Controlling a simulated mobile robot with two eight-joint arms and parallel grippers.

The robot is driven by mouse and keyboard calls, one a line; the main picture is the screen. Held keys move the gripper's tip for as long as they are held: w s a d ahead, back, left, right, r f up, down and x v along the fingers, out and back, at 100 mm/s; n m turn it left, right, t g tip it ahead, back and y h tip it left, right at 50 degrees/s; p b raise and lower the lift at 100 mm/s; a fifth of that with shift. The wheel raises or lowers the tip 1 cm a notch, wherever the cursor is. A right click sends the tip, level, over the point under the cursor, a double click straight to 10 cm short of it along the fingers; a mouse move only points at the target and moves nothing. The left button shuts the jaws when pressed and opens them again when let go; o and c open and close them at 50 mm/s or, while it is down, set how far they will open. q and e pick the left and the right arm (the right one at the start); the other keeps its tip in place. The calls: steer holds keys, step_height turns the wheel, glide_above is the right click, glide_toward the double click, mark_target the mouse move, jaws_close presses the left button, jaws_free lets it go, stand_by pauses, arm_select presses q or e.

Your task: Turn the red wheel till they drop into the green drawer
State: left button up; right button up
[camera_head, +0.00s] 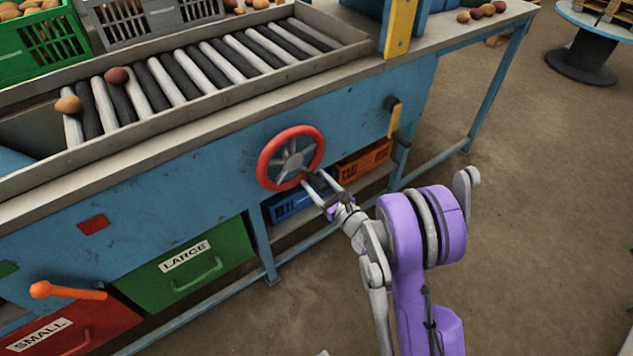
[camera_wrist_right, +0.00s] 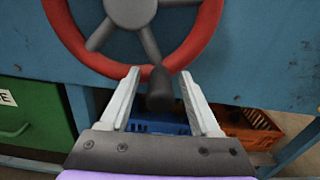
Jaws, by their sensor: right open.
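The red wheel (camera_head: 291,157) is on the blue front of the sorting machine; it also shows in the wrist view (camera_wrist_right: 66,32). Its dark handle knob (camera_wrist_right: 160,90) sticks out at the lower rim. My right gripper (camera_head: 318,186) is open, with one finger on each side of the knob in the wrist view; I cannot tell if they touch it. Two potatoes, one tan (camera_head: 68,105) and one reddish (camera_head: 117,75), lie on the rollers (camera_head: 165,80). The green drawer (camera_head: 188,265), labelled LARGE, is shut under the machine, left of the wheel. My left gripper is not in view.
A red drawer (camera_head: 70,325) labelled SMALL and an orange lever (camera_head: 68,291) are at the lower left. Blue (camera_head: 290,203) and orange crates (camera_head: 364,160) stand below the wheel. A yellow-handled lever (camera_head: 395,117) is right of it.

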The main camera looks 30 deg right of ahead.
steer(key=shift+w, duration=0.1)
jaws_close()
stand_by(0.3)
stand_by(1.1)
